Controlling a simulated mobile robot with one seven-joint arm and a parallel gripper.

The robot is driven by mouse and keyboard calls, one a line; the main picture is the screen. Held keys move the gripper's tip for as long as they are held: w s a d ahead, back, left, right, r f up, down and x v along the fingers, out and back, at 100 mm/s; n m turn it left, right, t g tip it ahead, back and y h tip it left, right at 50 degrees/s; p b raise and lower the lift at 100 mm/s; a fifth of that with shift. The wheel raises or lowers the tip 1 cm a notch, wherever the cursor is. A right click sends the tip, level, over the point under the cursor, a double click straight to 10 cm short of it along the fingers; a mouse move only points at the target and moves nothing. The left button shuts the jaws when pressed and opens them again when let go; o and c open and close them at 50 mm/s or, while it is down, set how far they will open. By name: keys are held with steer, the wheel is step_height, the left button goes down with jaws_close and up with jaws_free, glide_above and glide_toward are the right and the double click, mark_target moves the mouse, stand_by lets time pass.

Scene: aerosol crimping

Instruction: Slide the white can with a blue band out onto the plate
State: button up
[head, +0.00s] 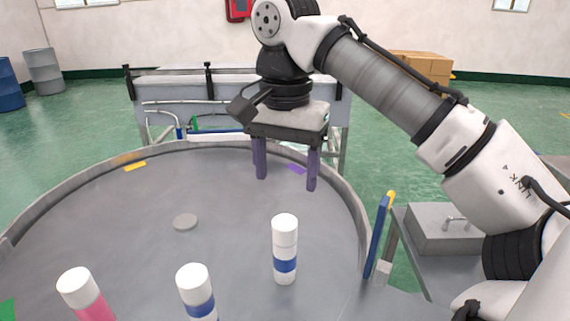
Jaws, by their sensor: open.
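Two white cans with a blue band stand upright on the round grey table (120,235). One can (285,235) is right of the middle; the other can (193,278) is nearer and further left, cut off by the bottom edge. My gripper (287,170) is open, its two purple fingers pointing down beyond the right can, apart from it, with nothing between them. A small flat grey disc (185,222) lies left of the right can. I cannot tell which surface is the plate; a flat grey surface (375,305) lies at the bottom right.
A white can with a pink band (77,286) stands at the lower left. A raised rim (50,215) borders the table. A blue upright bar (377,235) stands at its right edge. A conveyor (180,85) lies behind. The table's left-middle is mostly clear.

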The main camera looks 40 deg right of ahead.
mark_target(286, 234)
step_height(286, 234, down, 14)
steer(key=shift+r, duration=0.15)
stand_by(0.4)
steer(key=c, duration=1.2)
steer(key=shift+d+p, duration=0.1)
steer(key=shift+p, duration=0.2)
